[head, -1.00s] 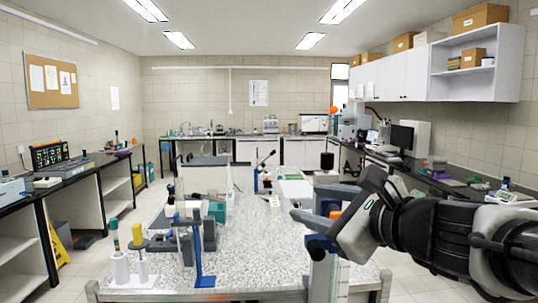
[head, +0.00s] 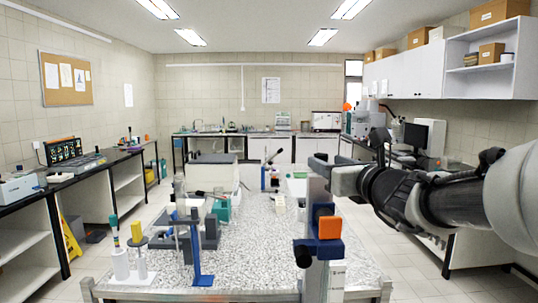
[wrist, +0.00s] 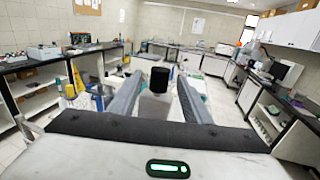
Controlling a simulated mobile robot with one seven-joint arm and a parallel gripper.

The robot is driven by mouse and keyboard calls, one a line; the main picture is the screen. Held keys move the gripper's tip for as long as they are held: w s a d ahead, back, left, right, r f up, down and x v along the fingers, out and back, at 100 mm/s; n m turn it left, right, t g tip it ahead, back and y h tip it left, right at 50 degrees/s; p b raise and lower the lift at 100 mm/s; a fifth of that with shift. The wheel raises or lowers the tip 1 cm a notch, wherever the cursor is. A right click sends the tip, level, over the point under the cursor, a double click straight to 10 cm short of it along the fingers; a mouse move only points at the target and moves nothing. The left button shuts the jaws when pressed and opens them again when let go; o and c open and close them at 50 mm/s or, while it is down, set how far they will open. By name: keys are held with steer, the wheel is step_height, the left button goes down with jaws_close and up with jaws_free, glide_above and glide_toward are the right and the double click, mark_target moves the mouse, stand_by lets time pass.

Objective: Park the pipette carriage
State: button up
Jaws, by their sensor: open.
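The pipette carriage appears to be the blue block with an orange face (head: 329,228) on an upright pale column at the front right of the bench. A dark knob (head: 303,256) sticks out at its left, below the orange face. My gripper (head: 325,172) is above the carriage, by the top of the column. In the wrist view, the open fingers lie on either side of a black cylinder (wrist: 159,77) on a pale block, with visible gaps. Whether that cylinder belongs to the carriage or its stand is unclear. My arm enters from the right.
The speckled bench (head: 250,262) has clear room left of the column. A blue stand (head: 201,255) and a white holder with pipettes (head: 121,265) are at its front left. A grey-white machine (head: 212,172) stands farther back.

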steer(key=p+x, duration=0.1)
steer(key=x, duration=0.7)
steer(key=shift+w, duration=0.3)
steer(key=shift+a, duration=0.15)
jaws_close()
